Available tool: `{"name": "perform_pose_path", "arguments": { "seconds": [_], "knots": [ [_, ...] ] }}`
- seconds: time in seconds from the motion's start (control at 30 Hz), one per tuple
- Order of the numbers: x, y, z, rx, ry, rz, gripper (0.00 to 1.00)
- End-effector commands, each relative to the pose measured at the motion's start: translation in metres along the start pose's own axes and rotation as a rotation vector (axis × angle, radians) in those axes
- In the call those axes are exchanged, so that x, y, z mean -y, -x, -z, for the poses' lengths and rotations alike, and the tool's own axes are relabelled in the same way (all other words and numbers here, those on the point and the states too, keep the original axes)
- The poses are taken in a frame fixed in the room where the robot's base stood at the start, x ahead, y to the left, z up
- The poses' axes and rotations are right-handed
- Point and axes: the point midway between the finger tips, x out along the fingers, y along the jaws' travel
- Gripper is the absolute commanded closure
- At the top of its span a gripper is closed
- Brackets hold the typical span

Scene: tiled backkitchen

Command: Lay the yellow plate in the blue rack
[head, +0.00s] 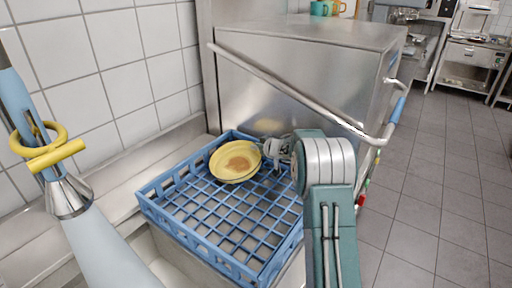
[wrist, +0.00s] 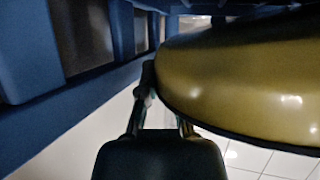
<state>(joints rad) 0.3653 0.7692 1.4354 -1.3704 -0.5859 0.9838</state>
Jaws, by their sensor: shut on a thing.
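The yellow plate (head: 235,162) has a brown stain in its middle. In the head view it is over the far part of the blue rack (head: 222,226), face up and slightly tilted. My gripper (head: 264,150) is at the plate's right edge and shut on it. In the wrist view the plate's glossy underside (wrist: 245,85) fills the right, with my gripper (wrist: 165,105) at its left edge. The blue rack's wall (wrist: 70,105) shows at the left of that view. I cannot tell whether the plate touches the rack floor.
The rack stands on a metal counter beside a tiled wall. A steel dishwasher hood (head: 300,85) with a long bar handle (head: 290,90) rises right behind it. A spray hose with a yellow ring (head: 50,150) is at the left. The rack's front is empty.

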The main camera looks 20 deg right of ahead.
Motion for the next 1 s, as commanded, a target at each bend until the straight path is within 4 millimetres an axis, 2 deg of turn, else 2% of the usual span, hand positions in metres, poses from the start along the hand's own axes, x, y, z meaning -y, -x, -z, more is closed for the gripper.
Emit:
{"name": "perform_pose_path", "arguments": {
  "seconds": [0.17, 0.2, 0.23, 0.63, 0.77, 1.0],
  "knots": [
    [0.0, 0.0, 0.0, -0.002, 0.001, 0.0, 1.0],
    [0.0, 0.0, 0.0, -0.001, 0.001, 0.0, 0.85],
    [0.0, 0.0, 0.0, -0.001, 0.001, 0.0, 0.77],
    [-0.001, 0.003, 0.0, -0.001, 0.001, -0.001, 0.77],
    [-0.001, 0.02, 0.001, -0.002, 0.001, -0.002, 0.77],
    [-0.001, 0.069, 0.001, -0.001, 0.001, -0.003, 0.77]
  ]
}}
